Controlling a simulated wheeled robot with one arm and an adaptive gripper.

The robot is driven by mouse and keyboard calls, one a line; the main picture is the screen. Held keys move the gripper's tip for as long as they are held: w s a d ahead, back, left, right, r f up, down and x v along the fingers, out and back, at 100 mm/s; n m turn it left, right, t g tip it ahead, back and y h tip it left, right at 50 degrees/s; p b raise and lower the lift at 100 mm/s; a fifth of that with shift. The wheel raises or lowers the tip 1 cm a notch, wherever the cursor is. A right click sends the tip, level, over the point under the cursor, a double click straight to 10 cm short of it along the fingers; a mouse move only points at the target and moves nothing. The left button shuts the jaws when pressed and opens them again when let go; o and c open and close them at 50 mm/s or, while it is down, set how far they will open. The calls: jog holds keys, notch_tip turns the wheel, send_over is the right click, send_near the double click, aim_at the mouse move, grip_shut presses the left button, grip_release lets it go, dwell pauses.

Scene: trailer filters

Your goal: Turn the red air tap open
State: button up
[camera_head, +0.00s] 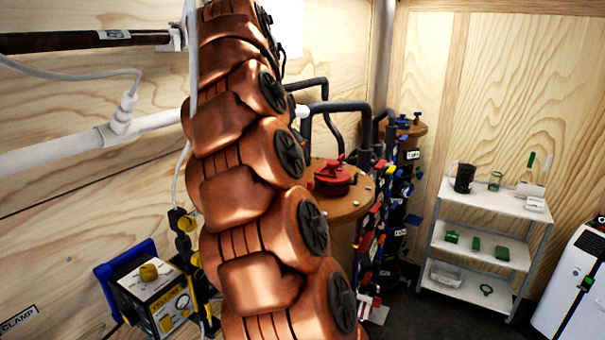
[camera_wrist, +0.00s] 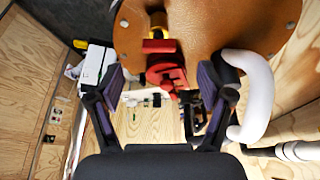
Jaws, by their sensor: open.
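In the wrist view my gripper (camera_wrist: 160,76) is open, with one dark finger at left and one at right. Red parts of the air tap (camera_wrist: 166,74) show in the gap between the fingers, near the edge of a round brown lid (camera_wrist: 205,30). I see no finger touching them, but the depth between is hard to judge. A red bar and a yellow piece sit just above them in the picture. In the head view a red fitting (camera_head: 333,176) with a small handle stands on a brown tank top; I cannot tell whether it is the same part. My gripper is hidden there.
A thick white pipe (camera_wrist: 255,95) curves close beside the right finger. Dark hoses (camera_head: 338,107) and colourful valves (camera_head: 378,215) crowd around the tanks. A yellow-and-blue device (camera_head: 158,298) is at lower left. A shelf cart (camera_head: 480,235) stands at right.

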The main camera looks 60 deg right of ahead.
jog(key=shift+s+d+r+p+x, duration=0.1)
jog(key=shift+d+p+x, duration=0.1)
jog(key=shift+x, duration=1.1)
jog(key=shift+s+d+r+p+x, duration=0.1)
jog(key=shift+d+p+x, duration=0.15)
jog(key=shift+x, duration=1.05)
jog(key=shift+d+r+p+x, duration=0.1)
jog(key=shift+d+p+x, duration=0.1)
jog(key=shift+x, duration=1.15)
jog(key=shift+a, duration=0.1)
jog(key=c, duration=1.2)
jog(key=shift+o, duration=0.2)
jog(key=shift+f+n+t+b, duration=0.2)
jog(key=shift+n+t+b, duration=0.2)
jog(key=shift+n+b, duration=0.6)
jog(key=shift+r+n+t+b, duration=0.1)
jog(key=shift+n+t+b, duration=0.3)
jog(key=shift+n+b, duration=0.4)
